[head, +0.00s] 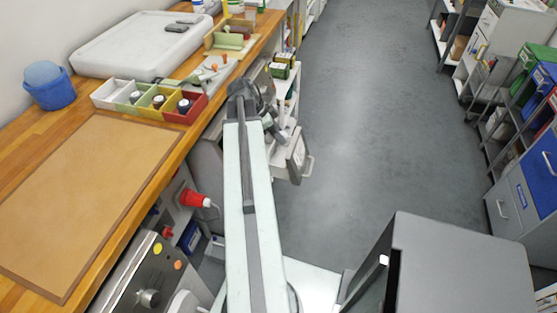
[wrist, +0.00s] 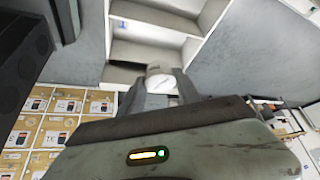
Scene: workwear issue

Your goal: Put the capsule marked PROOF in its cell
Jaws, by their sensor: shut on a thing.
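In the wrist view my gripper (wrist: 162,92) is shut on a small pale round capsule (wrist: 160,77). Its whitish end faces the camera, with a mark too small to read, so I cannot tell whether it says PROOF. In the head view my gripper (head: 276,130) is out over the aisle side of the bench, partly hidden by my arm; the held capsule cannot be made out there. A divided tray (head: 126,111) with white, green, yellow and red cells stands on the bench to its left. Small dark-and-white round items sit in some cells; their marks are unreadable.
A brown board (head: 85,190) lies on the wooden bench. A blue tub (head: 48,88), a large white lid-like case (head: 140,45) and a green-yellow holder (head: 228,42) stand near the tray. Grey floor (head: 370,120) is clear; shelves and a blue cabinet (head: 540,170) line the right.

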